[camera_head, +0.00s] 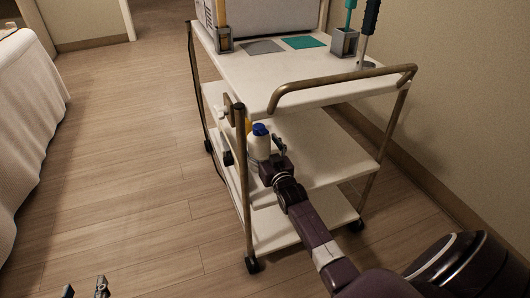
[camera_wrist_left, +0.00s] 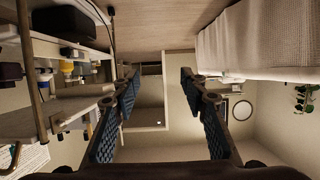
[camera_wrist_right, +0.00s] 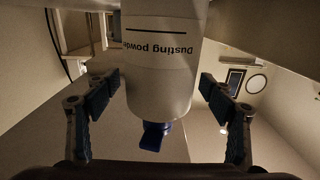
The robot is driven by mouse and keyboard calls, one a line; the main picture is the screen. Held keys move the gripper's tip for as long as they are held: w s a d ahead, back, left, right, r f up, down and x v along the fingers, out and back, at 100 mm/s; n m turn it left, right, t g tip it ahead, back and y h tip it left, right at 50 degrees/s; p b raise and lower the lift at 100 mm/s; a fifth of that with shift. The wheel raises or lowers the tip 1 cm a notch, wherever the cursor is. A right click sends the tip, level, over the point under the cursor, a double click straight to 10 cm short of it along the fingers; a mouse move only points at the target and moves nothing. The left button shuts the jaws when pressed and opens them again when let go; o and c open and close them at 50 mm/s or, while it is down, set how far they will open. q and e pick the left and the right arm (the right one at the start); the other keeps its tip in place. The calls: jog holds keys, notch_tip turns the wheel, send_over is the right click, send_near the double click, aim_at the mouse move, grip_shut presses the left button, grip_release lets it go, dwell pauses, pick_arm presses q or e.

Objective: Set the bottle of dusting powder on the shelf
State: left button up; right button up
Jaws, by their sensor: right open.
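The white bottle of dusting powder (camera_head: 259,144) with a blue cap stands upright on the trolley's middle shelf (camera_head: 318,165), near its left end. In the right wrist view the bottle (camera_wrist_right: 160,70) appears upside down, its label readable as "Dusting powder", between the two fingers. My right gripper (camera_head: 271,158) is open at the bottle, with gaps showing between the fingers and its sides in the right wrist view (camera_wrist_right: 155,100). My left gripper (camera_head: 86,291) is low at the bottom left, away from the trolley. It is open and empty in the left wrist view (camera_wrist_left: 158,80).
The trolley's top shelf (camera_head: 300,75) is above the bottle, with a handle (camera_head: 340,88) at its near side. A yellow item (camera_head: 249,125) is behind the bottle. A trolley post (camera_head: 243,190) is close left of it. A white-covered bed (camera_head: 25,120) is at left, with open floor between.

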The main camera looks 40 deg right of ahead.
aim_at(263, 150)
jog(key=shift+s+a+p, duration=0.15)
jog(key=shift+s+p, duration=0.35)
jog(key=shift+s, duration=0.15)
jog(key=shift+s+a+p, duration=0.1)
jog(key=shift+s+p, duration=0.35)
jog(key=shift+s, duration=0.15)
jog(key=shift+s+a+p, duration=0.2)
jog(key=shift+s+p, duration=0.3)
jog(key=shift+s, duration=0.4)
jog(key=shift+s+a+p, duration=0.15)
jog(key=shift+s+p, duration=0.25)
jog(key=shift+p, duration=0.05)
jog(key=shift+s, duration=0.15)
pick_arm(q)
jog(key=s+a+f+g+y+p, duration=0.1)
jog(key=s+a+f+g, duration=0.2)
jog(key=s+f+g, duration=0.2)
jog(key=s+a+f+g+y, duration=0.1)
jog(key=s+a+f+g, duration=0.2)
jog(key=s, duration=0.9)
jog(key=shift+s+f+n+g+y+p, duration=0.2)
jog(key=shift+f+n+g+y+p, duration=0.15)
jog(key=shift+f+g, duration=0.8)
pick_arm(e)
jog(key=shift+v, duration=1.2)
pick_arm(q)
jog(key=shift+f, duration=0.15)
pick_arm(e)
jog(key=v, duration=1.2)
